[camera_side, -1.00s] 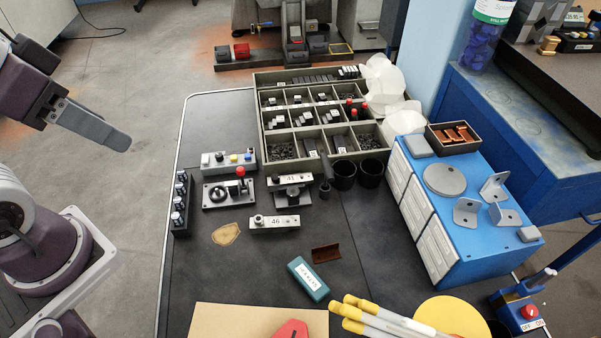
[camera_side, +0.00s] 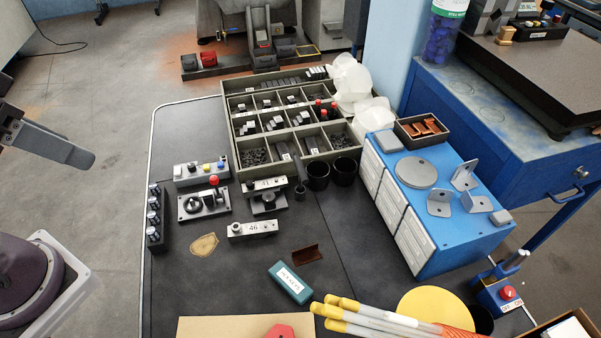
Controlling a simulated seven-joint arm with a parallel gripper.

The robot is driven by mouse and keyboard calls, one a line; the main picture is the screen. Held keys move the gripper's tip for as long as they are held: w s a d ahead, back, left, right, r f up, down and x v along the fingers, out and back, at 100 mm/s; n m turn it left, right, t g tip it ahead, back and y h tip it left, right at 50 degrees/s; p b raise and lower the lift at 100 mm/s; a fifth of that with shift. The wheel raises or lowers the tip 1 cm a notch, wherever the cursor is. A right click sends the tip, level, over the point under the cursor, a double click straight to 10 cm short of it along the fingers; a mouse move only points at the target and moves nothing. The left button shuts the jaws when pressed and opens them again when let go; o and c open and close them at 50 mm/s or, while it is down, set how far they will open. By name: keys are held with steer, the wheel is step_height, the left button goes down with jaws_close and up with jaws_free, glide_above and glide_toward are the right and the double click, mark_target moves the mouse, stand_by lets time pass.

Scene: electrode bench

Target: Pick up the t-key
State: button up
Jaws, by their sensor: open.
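A small dark upright tool with a short crosspiece at its top, which looks like the t-key (camera_side: 300,178), stands on the black bench in front of the divided tray. It is just left of two black cups and right of the numbered grey blocks. My gripper (camera_side: 82,158) is at the left edge of the picture, raised beyond the bench's left edge. It is open, far from the t-key and holds nothing that I can see. Only its grey finger end shows; the wrist is cut off by the frame.
The divided tray (camera_side: 231,133) stands at the back, a blue drawer cabinet (camera_side: 462,230) at the right. Two black cups (camera_side: 331,174) crowd the tool. A control box (camera_side: 202,170) and a joystick box (camera_side: 204,205) stand left.

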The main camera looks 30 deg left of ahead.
steer(key=n+g, duration=0.6)
steer(key=n, duration=0.3)
glide_above(301, 189)
steer(key=f, duration=2.4)
steer(key=shift+w+d+f, duration=0.1)
steer(key=shift+w+f, duration=0.15)
steer(key=shift+w, duration=0.05)
steer(key=f, duration=0.7)
steer(key=shift+s+a+f, duration=0.1)
steer(key=shift+a, duration=0.15)
jaws_close()
